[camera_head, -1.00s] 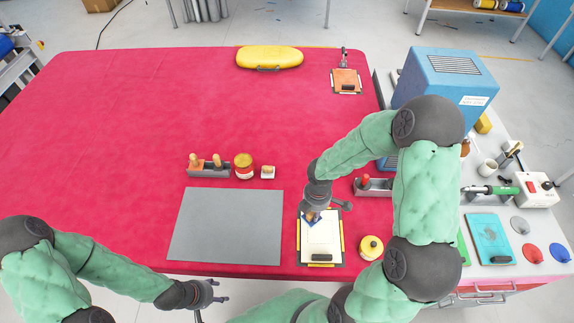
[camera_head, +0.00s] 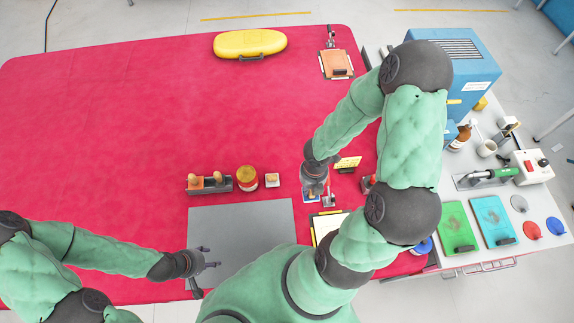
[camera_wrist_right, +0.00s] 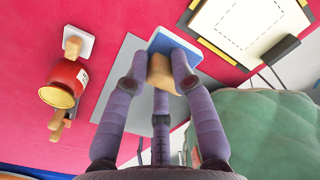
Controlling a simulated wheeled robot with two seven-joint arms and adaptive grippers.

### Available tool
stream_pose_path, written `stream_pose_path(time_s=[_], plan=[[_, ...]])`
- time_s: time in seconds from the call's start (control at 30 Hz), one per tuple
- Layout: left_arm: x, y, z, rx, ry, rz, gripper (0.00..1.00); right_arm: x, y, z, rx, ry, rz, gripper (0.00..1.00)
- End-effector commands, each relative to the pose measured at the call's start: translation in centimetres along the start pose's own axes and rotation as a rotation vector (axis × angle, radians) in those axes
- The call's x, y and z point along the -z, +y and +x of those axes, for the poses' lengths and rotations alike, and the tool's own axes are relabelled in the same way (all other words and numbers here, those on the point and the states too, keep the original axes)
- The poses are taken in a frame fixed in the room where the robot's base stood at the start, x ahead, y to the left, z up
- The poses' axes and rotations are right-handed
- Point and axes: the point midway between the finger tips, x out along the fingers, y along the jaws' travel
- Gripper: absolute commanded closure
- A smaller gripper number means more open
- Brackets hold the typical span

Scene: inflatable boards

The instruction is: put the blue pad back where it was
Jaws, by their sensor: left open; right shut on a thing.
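My right gripper (camera_head: 314,188) is shut on the tan grip of a small blue pad (camera_head: 311,198). In the right wrist view the pad (camera_wrist_right: 172,42) shows past the fingertips, its blue face and pale edge partly hidden by the tan block (camera_wrist_right: 161,74). The pad is beyond the far edge of a clipboard with a white sheet (camera_head: 327,224), near the right end of the grey mat (camera_head: 240,222). I cannot tell whether it touches the table. My left gripper (camera_head: 207,260) is open and empty, over the front left of the mat.
Green (camera_head: 453,226) and teal (camera_head: 492,220) boards lie on the side table. The red cloth's left is clear.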

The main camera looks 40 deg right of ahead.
Motion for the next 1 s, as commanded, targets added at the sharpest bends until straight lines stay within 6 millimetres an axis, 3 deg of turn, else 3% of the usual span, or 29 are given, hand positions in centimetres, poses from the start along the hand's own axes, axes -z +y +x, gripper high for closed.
stream_pose_path(time_s=[0.57,0.7,1.0], plan=[[-0.2,0.4,-1.2,0.0,-0.003,0.0,0.46,-6.6,6.1,4.0,0.0,0.001,-0.004,1.0],[-0.2,0.3,-0.9,0.0,-0.003,0.0,0.46,-8.0,7.3,6.5,0.001,0.002,-0.003,1.0],[-0.2,0.3,-0.9,0.0,-0.003,0.0,0.46,-9.7,8.8,9.1,0.0,0.0,-0.002,1.0]])
